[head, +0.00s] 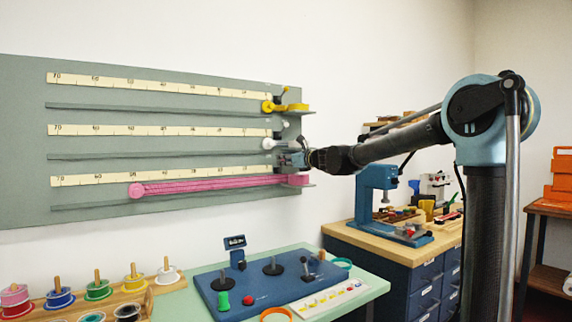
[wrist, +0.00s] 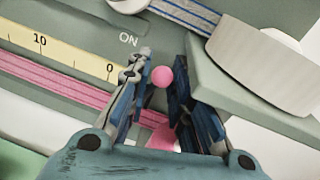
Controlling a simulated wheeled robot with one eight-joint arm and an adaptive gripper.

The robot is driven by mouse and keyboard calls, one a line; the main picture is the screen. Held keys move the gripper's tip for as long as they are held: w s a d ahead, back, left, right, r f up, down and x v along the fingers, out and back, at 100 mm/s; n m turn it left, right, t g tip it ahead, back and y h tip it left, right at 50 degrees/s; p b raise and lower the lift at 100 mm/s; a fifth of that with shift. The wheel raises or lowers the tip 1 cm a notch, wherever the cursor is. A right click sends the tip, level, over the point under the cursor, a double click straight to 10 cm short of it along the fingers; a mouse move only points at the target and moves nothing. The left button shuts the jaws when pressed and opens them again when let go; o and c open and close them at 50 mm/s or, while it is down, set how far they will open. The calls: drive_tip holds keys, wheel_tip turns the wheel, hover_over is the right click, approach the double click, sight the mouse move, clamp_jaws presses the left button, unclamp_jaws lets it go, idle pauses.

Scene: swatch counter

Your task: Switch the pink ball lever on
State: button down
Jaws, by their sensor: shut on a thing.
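The pink ball lever (wrist: 162,76) shows in the wrist view as a small pink ball between my fingertips. My gripper (wrist: 160,85) is shut on it, one finger on each side. The lever's stem is hidden from view. An "ON" mark (wrist: 129,40) is printed on the grey board just above and left of the ball. In the head view my gripper (head: 292,160) is at the right end of the board, above the pink roll, and hides the ball.
The grey board (head: 150,115) carries several scales and shelves. A pink strip (head: 215,186) runs along the lowest shelf. Yellow (head: 268,107) and white (head: 268,143) parts sit higher up. Below are a blue control panel (head: 262,285) and a blue press (head: 374,190).

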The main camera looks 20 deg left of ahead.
drive_tip(key=c, duration=1.4)
unclamp_jaws()
drive_tip(key=shift+w+d, duration=0.1)
drive_tip(key=shift+c, duration=0.2)
drive_tip(key=v, duration=1.2)
drive_tip(key=shift+f, duration=0.15)
